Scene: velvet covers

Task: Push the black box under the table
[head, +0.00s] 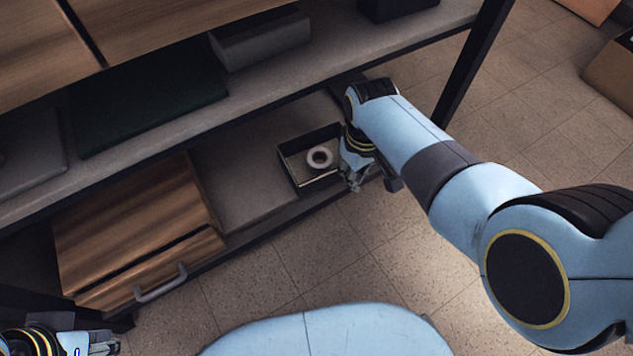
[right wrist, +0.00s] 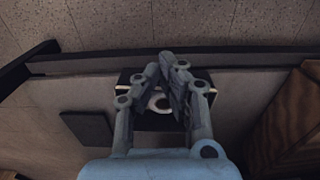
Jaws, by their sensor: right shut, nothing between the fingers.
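The black box (head: 285,166) is a small open tray holding a white ring (head: 320,157). It sits on the lower shelf (head: 245,175) under the table (head: 270,92), near the shelf's front edge. My right gripper (head: 353,184) is shut and empty, at the box's right end in the head view; I cannot tell whether it touches. In the right wrist view the shut fingers (right wrist: 168,62) point across the black box (right wrist: 203,78) and partly cover it and the ring (right wrist: 160,103). My left gripper (head: 108,343) shows only partly at the bottom left; its jaw state is unclear.
A wooden drawer unit (head: 135,235) with a grey handle stands left on the lower shelf. The upper level holds a dark green flat item (head: 150,100) and a grey box (head: 260,40). A dark table leg (head: 475,65) stands behind my right arm. The tiled floor in front is clear.

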